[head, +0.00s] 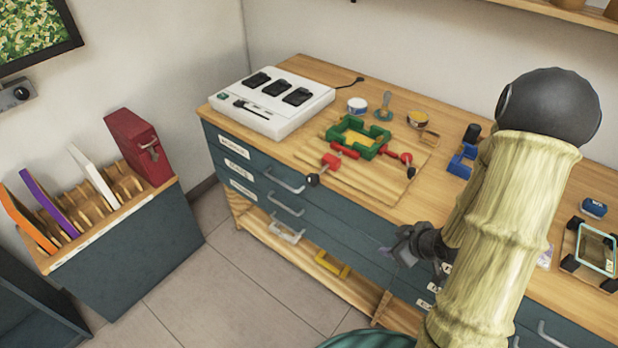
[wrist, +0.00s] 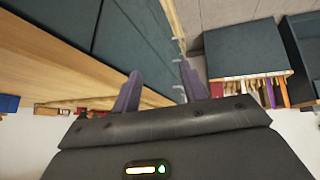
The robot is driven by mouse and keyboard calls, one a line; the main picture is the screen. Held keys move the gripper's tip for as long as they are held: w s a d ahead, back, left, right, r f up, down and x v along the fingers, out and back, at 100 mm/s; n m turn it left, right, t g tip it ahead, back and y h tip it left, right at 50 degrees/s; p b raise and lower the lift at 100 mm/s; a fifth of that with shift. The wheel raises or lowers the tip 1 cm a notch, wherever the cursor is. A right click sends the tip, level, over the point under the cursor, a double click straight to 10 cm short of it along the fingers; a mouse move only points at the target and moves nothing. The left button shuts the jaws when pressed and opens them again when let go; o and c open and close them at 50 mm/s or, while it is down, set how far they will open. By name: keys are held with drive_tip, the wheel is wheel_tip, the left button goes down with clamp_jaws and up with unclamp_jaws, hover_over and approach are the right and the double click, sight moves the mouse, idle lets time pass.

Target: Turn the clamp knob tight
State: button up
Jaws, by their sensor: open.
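A clamping setup sits on a wooden board (head: 346,188) on the workbench. A green frame (head: 372,148) holds a light wooden piece, with red clamp parts (head: 331,161) around it. A black knob (head: 312,180) shows at the front left, by the red block. Another small dark knob (head: 411,172) shows at the right, near a red end piece (head: 406,158). I cannot tell how tight either is. My gripper (head: 404,248) is in front of the bench's drawer side, apart from the clamp. In the wrist view its two fingers (wrist: 162,84) are spread and empty.
A white charging station (head: 268,103) stands at the bench's left end. Small pots (head: 357,104) and a blue holder (head: 462,160) stand behind and right of the board. A rack (head: 110,195) with a red box stands at the left. The floor (head: 225,270) between is clear.

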drive_tip(key=s+a+r+m+g+h, duration=0.1)
drive_tip(key=s+a+r+m, duration=0.2)
drive_tip(key=r, duration=0.3)
drive_tip(key=s+a+r+m+g+h, duration=0.2)
drive_tip(key=s+a+r+m, duration=0.1)
drive_tip(key=s+r+m, duration=0.1)
wheel_tip(320, 180, up, 3)
drive_tip(key=shift+s+a+f+m+g, duration=0.2)
drive_tip(key=shift+a+m+g, duration=0.1)
drive_tip(key=shift+m, duration=0.5)
drive_tip(key=shift+c, duration=0.8)
drive_tip(key=shift+a, duration=0.15)
